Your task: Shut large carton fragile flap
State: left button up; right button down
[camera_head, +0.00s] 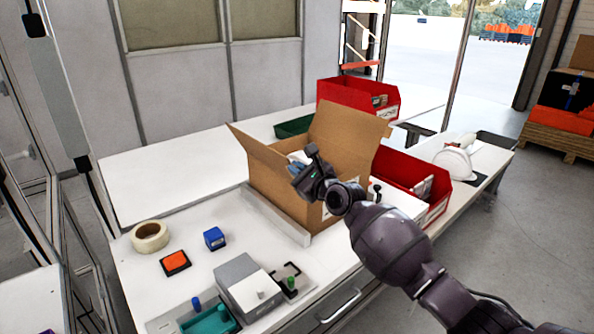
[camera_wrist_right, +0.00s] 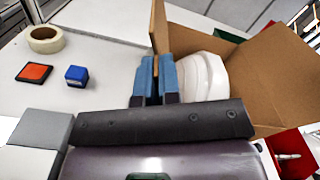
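The large open carton (camera_head: 282,195) stands on the white bench, with flaps raised at its left, back and right. A white rounded shell (camera_wrist_right: 203,76) lies inside, mostly hidden in the head view. My right gripper (camera_head: 297,168) is at the carton's near left part. In the right wrist view its blue fingers (camera_wrist_right: 155,78) are close together, with the thin brown edge of a raised flap (camera_wrist_right: 158,28) between them. Which flap bears the fragile mark cannot be read. My left gripper is not in view.
A tape roll (camera_head: 149,236), an orange pad (camera_head: 175,262), a blue block (camera_head: 214,238) and a grey box (camera_head: 246,286) lie left and in front. Red bins (camera_head: 335,92) (camera_head: 400,172) stand behind and right. The bench's back left is clear.

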pick_arm(q)
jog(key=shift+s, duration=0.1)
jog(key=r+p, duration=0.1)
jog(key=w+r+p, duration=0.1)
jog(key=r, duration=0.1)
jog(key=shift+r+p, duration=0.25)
jog(key=shift+p, duration=0.1)
pick_arm(e)
jog(key=w+d+r+m, duration=0.1)
jog(key=w+d+m, duration=0.2)
jog(key=d+m, duration=0.2)
jog(key=shift+w+m, duration=0.35)
jog(key=shift+m, duration=0.65)
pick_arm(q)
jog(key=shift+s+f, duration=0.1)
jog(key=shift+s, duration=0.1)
pick_arm(e)
jog(key=shift+d, duration=0.1)
